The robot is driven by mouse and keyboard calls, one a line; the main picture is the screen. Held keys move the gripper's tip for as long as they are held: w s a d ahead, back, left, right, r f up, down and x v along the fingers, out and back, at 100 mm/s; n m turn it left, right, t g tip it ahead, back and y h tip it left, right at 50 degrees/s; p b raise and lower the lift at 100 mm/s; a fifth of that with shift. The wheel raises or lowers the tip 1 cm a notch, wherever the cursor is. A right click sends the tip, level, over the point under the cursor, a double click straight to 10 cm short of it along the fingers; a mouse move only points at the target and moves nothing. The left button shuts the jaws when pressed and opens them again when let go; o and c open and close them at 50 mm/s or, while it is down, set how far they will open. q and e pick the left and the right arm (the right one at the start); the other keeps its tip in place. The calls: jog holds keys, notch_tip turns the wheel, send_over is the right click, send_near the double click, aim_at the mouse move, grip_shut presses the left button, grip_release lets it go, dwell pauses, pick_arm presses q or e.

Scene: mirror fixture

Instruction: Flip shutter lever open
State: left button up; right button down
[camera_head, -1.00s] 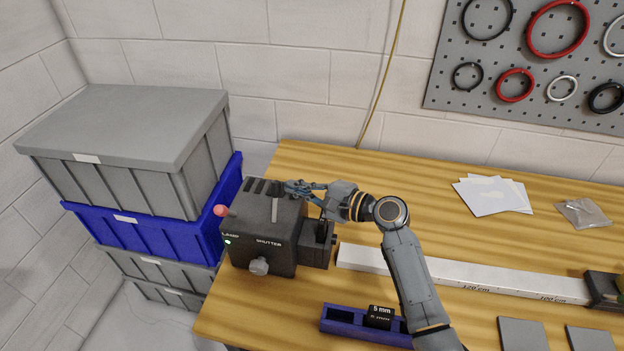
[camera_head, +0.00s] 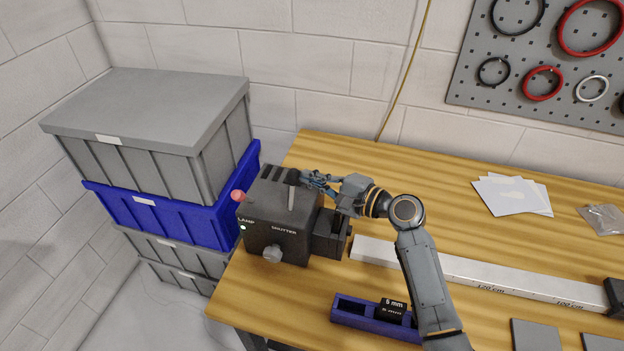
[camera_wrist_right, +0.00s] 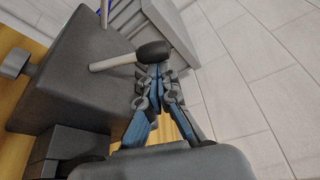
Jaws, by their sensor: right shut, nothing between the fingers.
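The dark lamp box (camera_head: 280,228) stands at the left end of the wooden bench, its front marked LAMP and SHUTTER. The shutter lever (camera_head: 291,199), a light grey rod with a black knob, rises from its top. The right wrist view shows the lever's rod (camera_wrist_right: 112,62) and its black knob (camera_wrist_right: 154,52). My right gripper (camera_head: 306,177) is shut and empty, just right of the knob. In the wrist view its fingertips (camera_wrist_right: 153,70) are right at the knob's edge; whether they touch it I cannot tell. My left gripper is out of view.
A red ball (camera_head: 238,196) and a grey knob (camera_head: 272,254) stick out of the box. Stacked crates (camera_head: 150,125) stand left of the bench. A white rail (camera_head: 470,270) runs right from the box. A blue holder (camera_head: 350,312) lies in front.

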jog(key=shift+s, duration=0.1)
jog(key=s+n+b, duration=0.1)
jog(key=b, duration=0.2)
jog(key=s+a+n+y+b, duration=0.1)
jog(key=n+b, duration=0.1)
jog(key=b, duration=0.1)
jog(key=s+n+t+b, duration=0.1)
jog(key=n+b, duration=0.1)
jog(key=shift+s+a+r+y+b, duration=0.15)
jog(key=shift+s+y+b, duration=0.15)
jog(key=shift+s+b, duration=0.1)
jog(key=shift+s+a+r+n+b, duration=0.2)
jog(key=shift+s+n+b, duration=0.4)
jog(key=shift+n, duration=0.2)
jog(key=shift+s+a, duration=0.2)
jog(key=shift+s, duration=0.35)
jog(key=shift+r, duration=0.1)
